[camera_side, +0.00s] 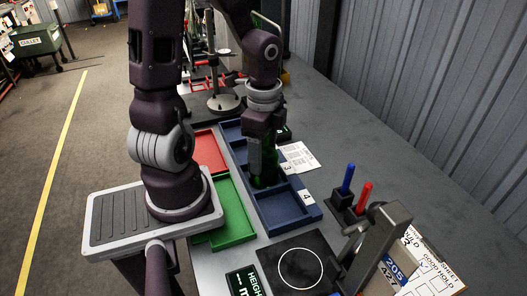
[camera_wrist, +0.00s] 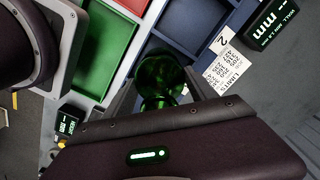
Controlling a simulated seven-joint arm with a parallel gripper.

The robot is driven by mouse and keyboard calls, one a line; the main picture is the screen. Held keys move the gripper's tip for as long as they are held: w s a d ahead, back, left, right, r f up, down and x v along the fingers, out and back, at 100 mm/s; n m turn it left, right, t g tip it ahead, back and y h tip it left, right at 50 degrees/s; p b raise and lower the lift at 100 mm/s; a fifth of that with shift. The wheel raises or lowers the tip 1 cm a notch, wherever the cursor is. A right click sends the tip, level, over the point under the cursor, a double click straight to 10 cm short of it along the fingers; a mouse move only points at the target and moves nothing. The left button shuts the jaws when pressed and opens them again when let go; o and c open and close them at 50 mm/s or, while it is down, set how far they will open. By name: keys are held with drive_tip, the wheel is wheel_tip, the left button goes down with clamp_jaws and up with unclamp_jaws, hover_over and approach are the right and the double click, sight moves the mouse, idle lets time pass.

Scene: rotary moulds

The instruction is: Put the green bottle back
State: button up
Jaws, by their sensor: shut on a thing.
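The green bottle (camera_side: 266,171) is dark, see-through glass and stands about upright. My gripper (camera_side: 262,160) is shut on it from above, with its fingers on either side. In the side view the bottle's lower end is at the compartment by label 3 of the long blue tray (camera_side: 288,213). I cannot tell whether it touches the tray floor. In the wrist view the bottle (camera_wrist: 160,72) shows between the fingers of my gripper (camera_wrist: 162,92), next to the blue tray (camera_wrist: 181,50). The bottle's upper part is partly hidden by the fingers.
A red tray (camera_side: 209,152) and a green tray (camera_side: 233,212) lie left of the blue tray. A stand with a blue and a red marker (camera_side: 347,180) is at right. A black plate with a white circle (camera_side: 300,268) and a gauge (camera_side: 375,240) are in front.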

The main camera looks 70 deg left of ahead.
drive_tip(key=shift+f, duration=0.15)
drive_tip(key=o, duration=1.8)
drive_tip(key=shift+c, duration=0.2)
wheel_tip(320, 180, up, 12)
drive_tip(key=shift+r, duration=0.1)
drive_tip(key=s+d+r+n+t, duration=0.4)
drive_tip(key=s+d+n+t, duration=0.1)
drive_tip(key=d+n, duration=0.4)
drive_tip(key=shift+s+d+t, duration=0.2)
drive_tip(key=shift+d+t, duration=0.1)
drive_tip(key=shift+r, duration=0.1)
